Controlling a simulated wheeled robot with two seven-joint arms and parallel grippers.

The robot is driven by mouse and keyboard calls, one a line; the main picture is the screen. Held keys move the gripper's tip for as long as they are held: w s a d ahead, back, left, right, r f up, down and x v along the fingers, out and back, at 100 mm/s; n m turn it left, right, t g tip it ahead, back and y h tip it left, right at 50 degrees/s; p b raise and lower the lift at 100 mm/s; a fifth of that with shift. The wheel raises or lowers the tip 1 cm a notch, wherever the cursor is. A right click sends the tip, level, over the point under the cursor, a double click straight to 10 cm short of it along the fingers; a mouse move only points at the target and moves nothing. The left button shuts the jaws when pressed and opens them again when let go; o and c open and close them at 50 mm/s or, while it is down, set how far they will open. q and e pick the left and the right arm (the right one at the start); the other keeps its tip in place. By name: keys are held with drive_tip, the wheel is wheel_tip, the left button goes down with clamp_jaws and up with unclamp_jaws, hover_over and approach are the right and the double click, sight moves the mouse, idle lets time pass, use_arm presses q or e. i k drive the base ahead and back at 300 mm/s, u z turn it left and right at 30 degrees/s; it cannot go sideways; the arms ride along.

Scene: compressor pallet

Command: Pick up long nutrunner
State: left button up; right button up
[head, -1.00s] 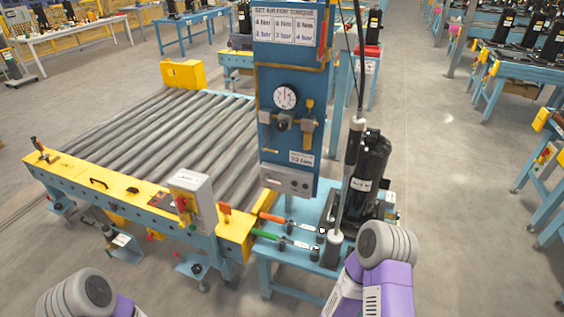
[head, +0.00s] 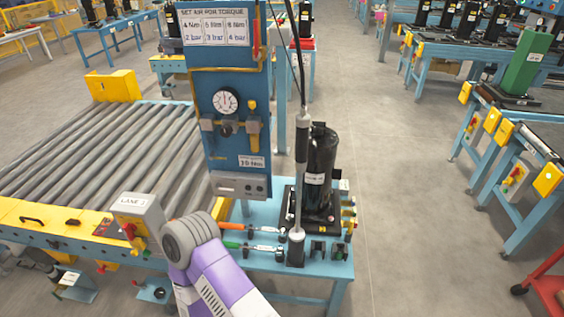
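A tall, slim grey-and-black tool, which looks like the long nutrunner (head: 299,185), stands upright with its lower end at a black holder (head: 295,254) on the blue bench (head: 258,266). A dark cable or hose runs up from its top. It stands just in front of a black cylindrical compressor (head: 320,170). One purple-and-grey arm of mine enters at the bottom, left of the tool and apart from it. Neither gripper's fingers show.
Green-handled (head: 232,245) and orange-handled (head: 233,227) tools lie on the bench. A blue panel with a gauge (head: 225,101) rises behind. A roller conveyor (head: 95,150) is at left, other benches (head: 495,120) and a red cart (head: 546,289) at right. The middle-right floor is clear.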

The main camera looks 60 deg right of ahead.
sight(297, 234)
drive_tip(key=i, duration=1.35)
drive_tip(key=z, duration=1.75)
